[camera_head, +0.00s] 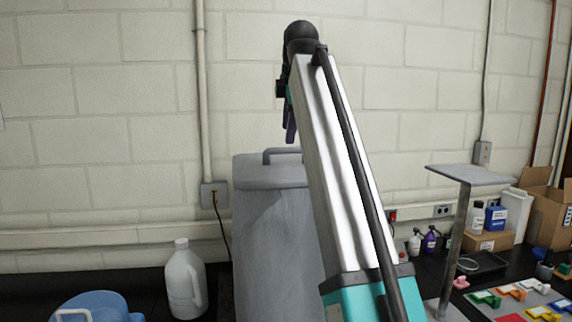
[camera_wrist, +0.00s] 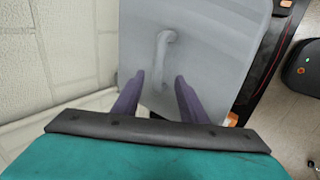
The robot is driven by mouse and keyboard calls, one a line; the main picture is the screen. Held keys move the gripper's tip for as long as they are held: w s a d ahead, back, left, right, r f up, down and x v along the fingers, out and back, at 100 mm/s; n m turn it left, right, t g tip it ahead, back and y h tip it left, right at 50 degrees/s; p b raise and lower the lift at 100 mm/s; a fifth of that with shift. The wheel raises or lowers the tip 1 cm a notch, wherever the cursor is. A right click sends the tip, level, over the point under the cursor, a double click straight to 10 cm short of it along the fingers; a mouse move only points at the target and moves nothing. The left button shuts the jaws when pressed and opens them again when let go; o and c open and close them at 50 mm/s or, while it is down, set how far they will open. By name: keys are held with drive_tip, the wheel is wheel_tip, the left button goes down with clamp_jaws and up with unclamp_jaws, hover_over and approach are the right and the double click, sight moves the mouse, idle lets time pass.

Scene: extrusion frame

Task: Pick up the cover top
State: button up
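The cover top (camera_head: 262,172) is a grey lid with a bar handle (camera_head: 270,153). It sits on a tall grey box (camera_head: 272,255) by the back wall. In the wrist view the cover top (camera_wrist: 215,35) fills the upper middle, with its handle (camera_wrist: 161,52) near the centre. My gripper (camera_head: 290,138) points down above the handle, partly hidden behind my arm. In the wrist view my gripper (camera_wrist: 160,76) has its two purple fingers apart. The handle shows between and beyond the fingertips. Nothing is held, and contact with the handle cannot be told.
A white jug (camera_head: 186,280) and a blue container (camera_head: 92,308) stand left of the box. A grey stand (camera_head: 470,174), cardboard boxes (camera_head: 548,215) and several coloured pieces (camera_head: 520,293) are on the right. The block wall (camera_head: 110,110) is close behind.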

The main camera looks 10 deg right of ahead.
sight(285, 165)
drive_tip(key=shift+x, duration=1.2)
drive_tip(key=shift+p, duration=0.45)
drive_tip(key=shift+p+x, duration=1.05)
drive_tip(key=shift+x, duration=0.2)
drive_tip(key=shift+p+x, duration=0.5)
drive_tip(key=shift+x, duration=0.85)
drive_tip(key=shift+w, duration=0.1)
drive_tip(key=shift+a, duration=0.1)
drive_tip(key=shift+c, duration=0.3)
drive_tip(key=shift+r, duration=0.1)
clamp_jaws()
